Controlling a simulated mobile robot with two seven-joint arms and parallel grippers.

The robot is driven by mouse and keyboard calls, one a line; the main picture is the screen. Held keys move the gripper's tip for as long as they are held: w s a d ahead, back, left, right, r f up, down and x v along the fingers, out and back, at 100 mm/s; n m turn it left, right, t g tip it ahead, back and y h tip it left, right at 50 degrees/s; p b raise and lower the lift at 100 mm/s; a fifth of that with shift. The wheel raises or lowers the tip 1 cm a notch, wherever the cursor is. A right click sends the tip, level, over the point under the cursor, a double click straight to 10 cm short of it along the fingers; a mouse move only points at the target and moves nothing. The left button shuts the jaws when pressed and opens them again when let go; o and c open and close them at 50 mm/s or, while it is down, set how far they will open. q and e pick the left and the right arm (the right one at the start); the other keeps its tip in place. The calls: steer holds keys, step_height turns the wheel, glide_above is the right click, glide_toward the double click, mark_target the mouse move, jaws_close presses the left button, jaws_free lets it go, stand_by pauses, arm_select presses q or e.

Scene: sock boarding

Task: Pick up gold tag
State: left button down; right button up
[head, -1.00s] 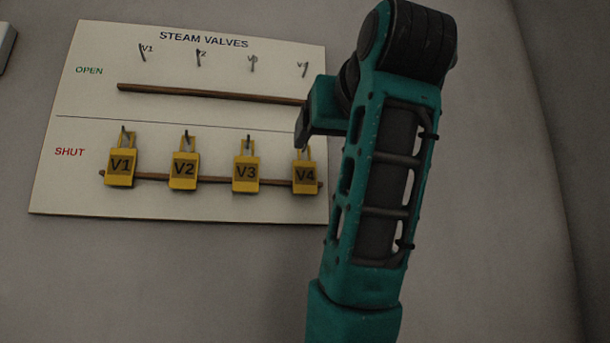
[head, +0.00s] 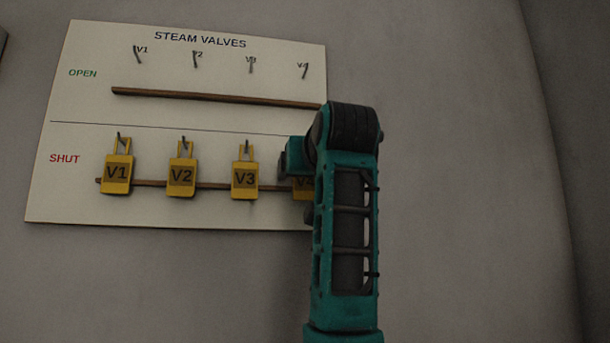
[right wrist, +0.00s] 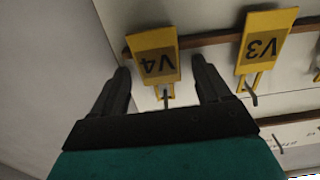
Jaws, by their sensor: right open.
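Several gold tags hang on pegs in the SHUT row of a white board. The V4 tag (right wrist: 154,52) is in the right wrist view, upside down, with its shackle over a peg. In the head view my right arm covers most of the V4 tag (head: 302,192). My right gripper (right wrist: 160,66) is open, with one dark finger to either side of the V4 tag's shackle end. I see no finger clearly touching the tag, and the depth between them is hard to tell. My left gripper is not in view.
The V3 tag (head: 245,178) hangs close to the left of V4, with V2 (head: 181,176) and V1 (head: 117,176) further left. A wooden strip (head: 220,97) crosses the OPEN row, below empty pegs. Bare wall lies right of the board (head: 60,215).

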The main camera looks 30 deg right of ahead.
steer(key=c, duration=1.2)
steer(key=r+b+v, duration=0.1)
steer(key=b+v, duration=0.5)
steer(key=v, duration=1.2)
steer(key=shift+r, duration=0.25)
